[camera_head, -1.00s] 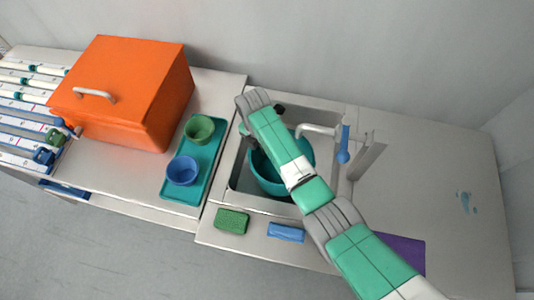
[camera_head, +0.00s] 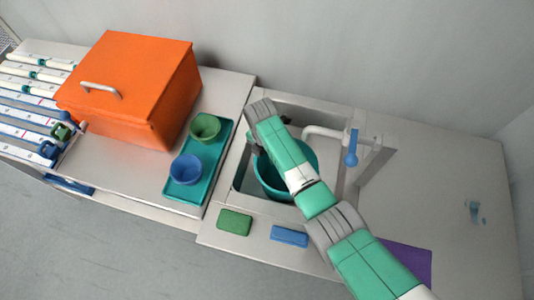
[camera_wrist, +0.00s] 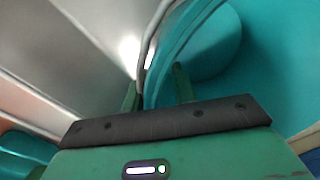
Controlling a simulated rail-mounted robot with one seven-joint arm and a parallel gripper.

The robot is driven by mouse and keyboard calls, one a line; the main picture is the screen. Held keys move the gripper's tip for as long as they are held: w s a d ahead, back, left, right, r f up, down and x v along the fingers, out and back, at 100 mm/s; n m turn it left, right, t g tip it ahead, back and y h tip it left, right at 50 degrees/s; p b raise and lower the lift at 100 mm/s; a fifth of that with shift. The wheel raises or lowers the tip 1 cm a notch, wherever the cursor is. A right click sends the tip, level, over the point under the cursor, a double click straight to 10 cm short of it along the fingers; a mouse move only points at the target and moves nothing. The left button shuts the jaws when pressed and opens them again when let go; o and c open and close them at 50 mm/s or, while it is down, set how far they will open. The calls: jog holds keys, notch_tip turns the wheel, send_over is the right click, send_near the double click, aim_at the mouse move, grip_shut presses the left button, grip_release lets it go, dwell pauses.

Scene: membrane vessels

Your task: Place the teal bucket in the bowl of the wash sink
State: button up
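The teal bucket (camera_head: 300,178) is inside the bowl of the wash sink (camera_head: 240,183) in the head view, partly hidden under my arm. Whether its base rests on the sink floor is hidden. My gripper (camera_head: 256,146) is at the bucket's left rim, mostly covered by my wrist. In the wrist view, the bucket (camera_wrist: 270,60) fills the right side. My gripper's fingers (camera_wrist: 157,92) straddle its rim, one outside and one inside. A gap shows between the inner finger and the wall, so the fingers look open.
A faucet with a blue handle (camera_head: 351,150) stands right of the bucket. A green sponge (camera_head: 234,222) and a blue sponge (camera_head: 289,236) lie on the front edge. Left are a teal tray (camera_head: 211,172) with green and blue cups, and an orange box (camera_head: 130,90). The right counter is mostly clear.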

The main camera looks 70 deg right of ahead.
notch_tip(320, 180, up, 12)
jog(key=w+p, duration=0.1)
jog(key=p, duration=0.2)
jog(key=shift+r, duration=0.15)
jog(key=shift+w, duration=0.15)
